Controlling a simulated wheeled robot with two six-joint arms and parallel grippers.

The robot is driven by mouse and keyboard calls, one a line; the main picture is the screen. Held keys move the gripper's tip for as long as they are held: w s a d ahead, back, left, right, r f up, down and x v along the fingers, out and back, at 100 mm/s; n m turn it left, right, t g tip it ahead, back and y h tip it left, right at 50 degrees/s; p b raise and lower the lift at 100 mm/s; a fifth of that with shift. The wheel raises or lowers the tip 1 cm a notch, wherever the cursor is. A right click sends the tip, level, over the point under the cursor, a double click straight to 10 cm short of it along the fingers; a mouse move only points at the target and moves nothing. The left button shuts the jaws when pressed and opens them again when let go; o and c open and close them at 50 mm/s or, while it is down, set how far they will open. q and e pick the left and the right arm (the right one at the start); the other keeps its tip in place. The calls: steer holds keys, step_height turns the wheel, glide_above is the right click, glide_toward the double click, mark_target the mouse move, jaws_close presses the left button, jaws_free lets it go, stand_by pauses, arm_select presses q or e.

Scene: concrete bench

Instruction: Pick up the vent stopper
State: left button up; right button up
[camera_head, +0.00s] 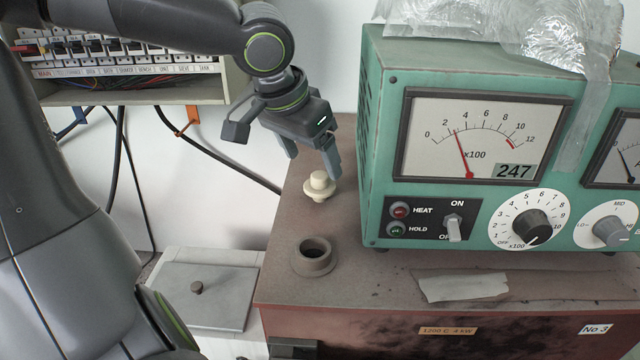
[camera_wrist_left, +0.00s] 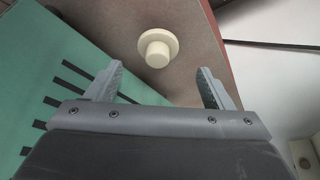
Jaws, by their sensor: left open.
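The vent stopper (camera_head: 319,186) is a cream plug with a wide flange and a narrower knob on top. It stands upright on the brown furnace top, left of the green control box. My left gripper (camera_head: 312,165) is open just above and behind it, its fingers pointing down, with nothing between them. In the left wrist view the stopper (camera_wrist_left: 157,48) lies beyond the open fingertips of the gripper (camera_wrist_left: 160,82), roughly centred between them and apart from both. My right gripper is in neither view.
The green control box (camera_head: 380,150) stands close on the right of the stopper. A round vent collar (camera_head: 315,262) with a dark hole sits nearer the front. A fuse panel (camera_head: 205,92) with hanging cables is on the wall at left. A grey lidded box (camera_head: 205,290) stands lower left.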

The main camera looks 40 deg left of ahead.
mark_target(320, 175)
arm_select(q)
steer(key=shift+w+f, duration=0.1)
steer(key=shift+f, duration=0.4)
steer(key=p+x, duration=0.1)
steer(key=x, duration=0.1)
steer(key=shift+w+d+f, duration=0.1)
steer(key=shift+w+f, duration=0.05)
steer(key=shift+f, duration=0.15)
steer(key=shift+x, duration=0.8)
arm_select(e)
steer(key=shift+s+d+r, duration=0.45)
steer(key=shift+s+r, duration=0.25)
arm_select(q)
steer(key=c, duration=1)
steer(key=shift+r, duration=0.1)
